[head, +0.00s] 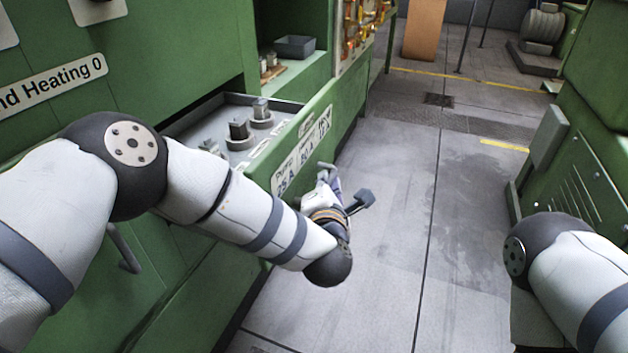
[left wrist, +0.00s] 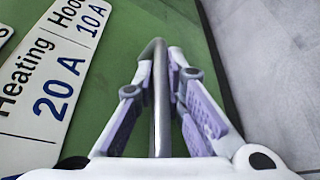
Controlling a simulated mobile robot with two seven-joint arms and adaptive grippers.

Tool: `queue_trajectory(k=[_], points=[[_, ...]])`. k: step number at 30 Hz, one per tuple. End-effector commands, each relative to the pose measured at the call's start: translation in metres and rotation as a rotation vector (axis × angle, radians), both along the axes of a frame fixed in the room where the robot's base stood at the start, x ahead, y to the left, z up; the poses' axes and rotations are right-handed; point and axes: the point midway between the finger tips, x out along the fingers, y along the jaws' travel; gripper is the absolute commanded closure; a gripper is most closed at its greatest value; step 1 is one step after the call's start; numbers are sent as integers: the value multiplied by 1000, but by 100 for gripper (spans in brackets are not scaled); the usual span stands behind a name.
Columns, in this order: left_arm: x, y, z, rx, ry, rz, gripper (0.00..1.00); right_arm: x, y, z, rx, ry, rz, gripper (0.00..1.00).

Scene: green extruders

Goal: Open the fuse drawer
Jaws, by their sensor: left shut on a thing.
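The fuse drawer (head: 228,118) stands pulled out from the green cabinet in the head view, with several round fuse parts in its grey tray. Its green front carries a white label strip (head: 302,151), which also shows in the left wrist view (left wrist: 55,75). My left gripper (head: 328,178) is at the drawer's front. In the left wrist view my left gripper (left wrist: 160,62) is shut on the metal drawer handle (left wrist: 160,105), with a purple-padded finger on each side of the bar. My right arm shows at the right, but its gripper is out of view.
A small dark bin (head: 294,46) sits on a green shelf behind the drawer. Another handle (head: 124,250) juts from the cabinet below my left arm. Green machinery (head: 590,130) stands at the right. The grey floor (head: 400,190) between is clear.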

Motion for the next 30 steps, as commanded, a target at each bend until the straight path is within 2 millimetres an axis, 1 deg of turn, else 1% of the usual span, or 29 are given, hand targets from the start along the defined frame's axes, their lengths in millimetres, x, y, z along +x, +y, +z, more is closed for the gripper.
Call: queue_trajectory(k=[11,12,14,15,23,26,29,30], points=[[-1,-2,0,0,-1,-1,100,0,0,0,0,0,0,60],[-1,-2,0,-1,-1,-1,87,0,0,0,0,0,0,60],[-1,-2,0,0,-1,-1,73,0,0,0,0,0,0,60],[-1,-2,0,0,-1,-1,68,0,0,0,0,0,0,60],[-1,-1,0,0,0,0,68,0,0,0,0,0,1,60],[-10,-2,1,0,3,-2,68,0,0,0,0,0,1,60],[-32,-2,6,-1,3,-3,68,0,0,0,0,0,1,60],[-44,-2,9,-2,4,-3,68,0,0,0,0,0,0,60]])
